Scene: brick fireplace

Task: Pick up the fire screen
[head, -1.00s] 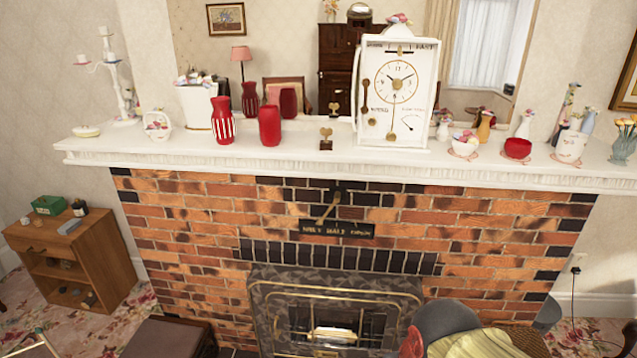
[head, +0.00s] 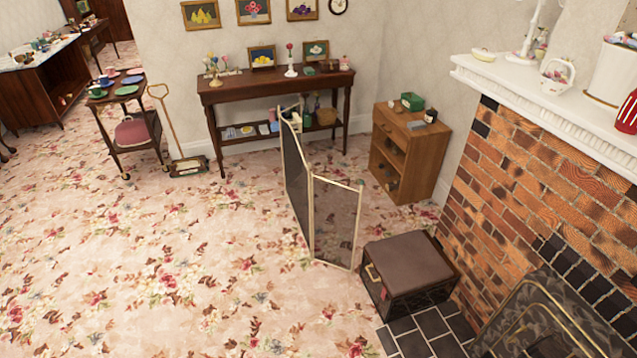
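The fire screen (head: 335,222) stands upright on the carpet near the middle of the head view. It has dark mesh panels in thin pale gold frames, folded at an angle to each other. One panel faces me, and another runs back toward the console table and is seen nearly edge-on. It stands just left of and behind a dark brown box, apart from the fireplace. My gripper is not in view.
A dark box (head: 408,266) sits by the tiled hearth (head: 432,337) and brick fireplace (head: 535,190). A small wooden cabinet (head: 410,150) and a console table (head: 275,88) line the back. A trolley (head: 128,125) is at left. Open floral carpet (head: 150,270) fills the left and front.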

